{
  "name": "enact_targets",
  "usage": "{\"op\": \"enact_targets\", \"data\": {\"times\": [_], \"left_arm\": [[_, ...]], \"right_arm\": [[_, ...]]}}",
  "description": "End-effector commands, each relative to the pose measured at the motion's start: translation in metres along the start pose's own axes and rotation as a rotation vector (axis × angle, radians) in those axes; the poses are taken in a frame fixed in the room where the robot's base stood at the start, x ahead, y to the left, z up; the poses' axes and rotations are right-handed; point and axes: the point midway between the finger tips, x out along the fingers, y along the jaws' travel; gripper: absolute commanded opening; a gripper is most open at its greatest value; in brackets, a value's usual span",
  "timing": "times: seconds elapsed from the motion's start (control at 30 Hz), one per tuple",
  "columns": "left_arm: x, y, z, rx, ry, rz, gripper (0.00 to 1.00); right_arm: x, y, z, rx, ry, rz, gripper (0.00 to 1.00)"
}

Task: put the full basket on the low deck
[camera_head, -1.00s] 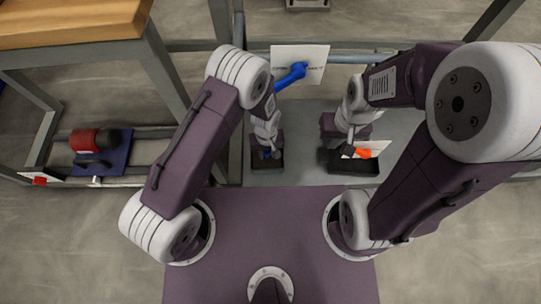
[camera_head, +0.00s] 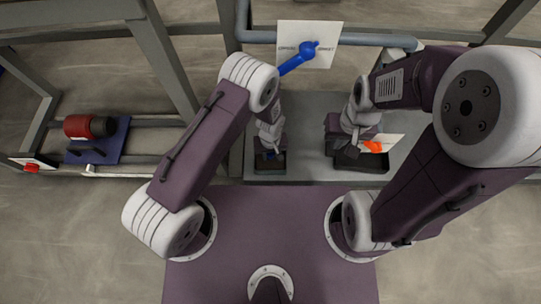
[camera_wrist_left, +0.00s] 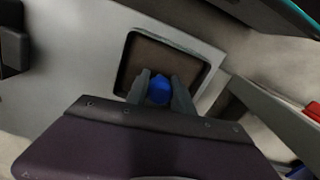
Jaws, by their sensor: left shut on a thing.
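A dark-rimmed square basket (camera_wrist_left: 205,72) filled with brown material shows in the left wrist view, with a grey surface around it. A blue handle (camera_wrist_left: 158,88) stands at its middle, between the fingers of my left gripper (camera_wrist_left: 160,92), which is shut on it. In the head view my left gripper (camera_head: 269,151) is over the dark basket (camera_head: 261,168) at the left of the grey low deck (camera_head: 310,115). I cannot tell whether the basket touches the deck. My right gripper (camera_head: 350,148) is over a black tray (camera_head: 372,166); its fingers are too small to read.
A blue lever (camera_head: 298,58) on a white plate sits by the grey pipe (camera_head: 365,38) ahead. An orange lever (camera_head: 371,146) on a white plate is beside my right gripper. A red motor (camera_head: 88,127) on a blue plate is at the left, by a metal frame.

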Motion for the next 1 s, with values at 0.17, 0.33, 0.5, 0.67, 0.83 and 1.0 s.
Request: {"op": "enact_targets", "data": {"times": [0.17, 0.33, 0.5, 0.67, 0.83, 1.0], "left_arm": [[0.003, 0.000, 0.000, 0.000, 0.000, 0.000, 0.37], [0.002, 0.000, 0.000, 0.000, 0.000, 0.000, 0.50], [0.002, 0.000, 0.000, 0.000, 0.000, 0.000, 0.50], [-0.025, 0.001, -0.001, 0.000, 0.001, 0.001, 0.50], [-0.073, 0.001, -0.001, 0.000, 0.002, 0.002, 0.50], [-0.107, 0.000, 0.000, 0.000, 0.001, 0.001, 0.50]], "right_arm": [[0.001, 0.000, 0.000, 0.000, 0.000, 0.000, 0.00], [0.001, 0.000, 0.000, 0.000, 0.000, 0.000, 0.00], [0.001, 0.000, 0.000, 0.000, 0.000, 0.000, 0.00], [-0.017, 0.000, -0.002, 0.000, 0.000, 0.000, 0.00], [-0.048, -0.001, -0.005, 0.000, 0.000, 0.000, 0.00], [-0.066, -0.001, -0.007, 0.000, 0.000, 0.000, 0.00]]}}
